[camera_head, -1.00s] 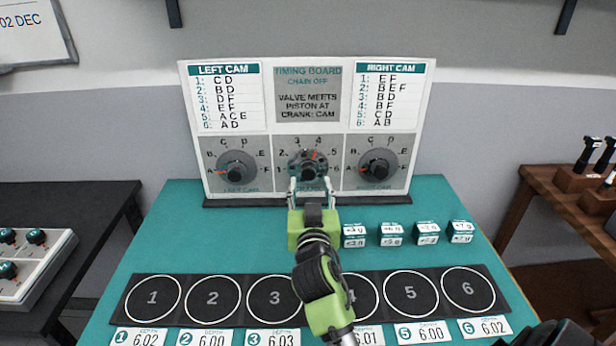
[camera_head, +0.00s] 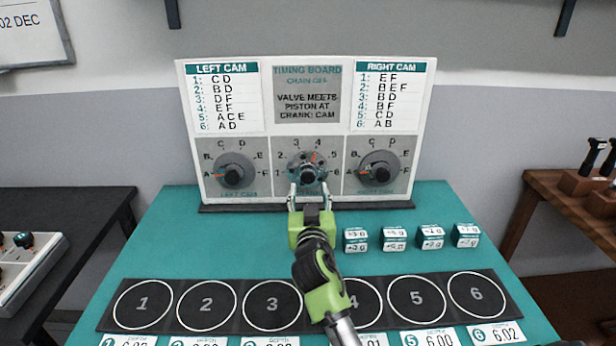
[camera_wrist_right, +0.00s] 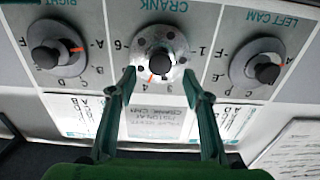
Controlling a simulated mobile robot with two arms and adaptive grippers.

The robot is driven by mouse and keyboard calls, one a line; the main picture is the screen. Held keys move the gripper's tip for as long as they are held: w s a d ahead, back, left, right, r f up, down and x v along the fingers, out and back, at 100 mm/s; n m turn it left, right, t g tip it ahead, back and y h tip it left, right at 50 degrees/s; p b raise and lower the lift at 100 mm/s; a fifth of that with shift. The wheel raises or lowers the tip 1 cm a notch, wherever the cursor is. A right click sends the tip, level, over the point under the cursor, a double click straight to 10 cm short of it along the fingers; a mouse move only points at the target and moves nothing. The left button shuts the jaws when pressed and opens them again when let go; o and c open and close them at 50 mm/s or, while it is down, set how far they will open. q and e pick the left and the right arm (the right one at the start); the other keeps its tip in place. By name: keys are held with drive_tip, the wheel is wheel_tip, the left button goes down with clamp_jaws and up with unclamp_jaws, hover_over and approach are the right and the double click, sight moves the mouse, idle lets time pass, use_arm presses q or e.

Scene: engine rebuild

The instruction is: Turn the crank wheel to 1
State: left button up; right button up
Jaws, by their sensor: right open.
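The crank wheel (camera_head: 307,173) is a round grey dial with a dark centre, in the middle of the timing board's lower row. Its red mark points up, near the 4. It also shows upside down in the right wrist view (camera_wrist_right: 160,55), with the red mark close to the 4. My right gripper (camera_head: 309,189) is open in front of the crank wheel. In the right wrist view, its fingertips (camera_wrist_right: 159,73) stand on either side of the wheel with nothing between them but the view of the dial; I cannot tell whether they touch it. My left gripper is out of view.
The left cam knob (camera_head: 234,172) and right cam knob (camera_head: 375,170) flank the crank closely. Small labelled blocks (camera_head: 395,239) stand right of my arm on the teal table (camera_head: 180,240). A black mat (camera_head: 106,318) with numbered circles lies in front.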

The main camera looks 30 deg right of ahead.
sight(308, 179)
drive_tip(key=x, duration=0.7)
drive_tip(key=shift+w+p, duration=0.2)
drive_tip(key=shift+p, duration=0.15)
drive_tip(key=c, duration=1.1)
